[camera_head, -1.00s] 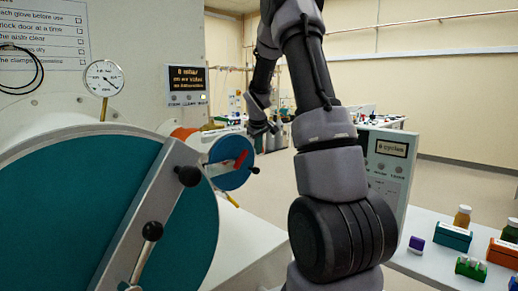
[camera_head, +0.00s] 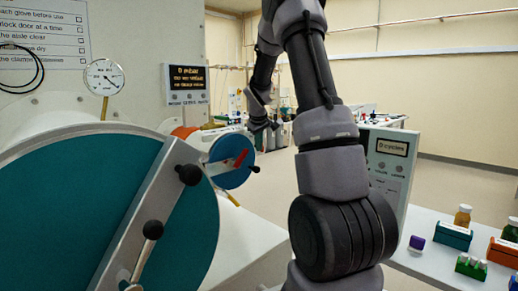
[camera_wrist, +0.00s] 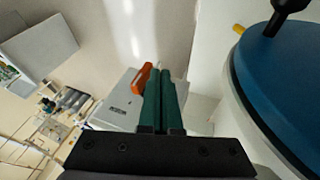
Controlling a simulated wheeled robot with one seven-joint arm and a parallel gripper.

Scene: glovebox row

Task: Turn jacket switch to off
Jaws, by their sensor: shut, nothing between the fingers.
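My gripper (camera_wrist: 161,75) shows in the wrist view as two dark green fingers pressed together, with nothing between them. An orange-red handle-like piece (camera_wrist: 141,79) lies just left of the fingertips; I cannot tell whether it touches them or whether it is the jacket switch. A pale grey box (camera_wrist: 113,103) with a small dark label is behind the fingers. In the head view my wrist end is far off behind the arm, beyond the small blue round door (camera_head: 231,160), and the fingers are too small to make out. No switch marked as jacket is readable.
A large teal round door (camera_head: 75,215) with a metal bar fills the left front. A display panel (camera_head: 187,84) and a gauge (camera_head: 104,77) are on the left. A "0 cycles" panel (camera_head: 390,160) stands right of my arm. A white bench (camera_head: 430,260) holds bottles and racks.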

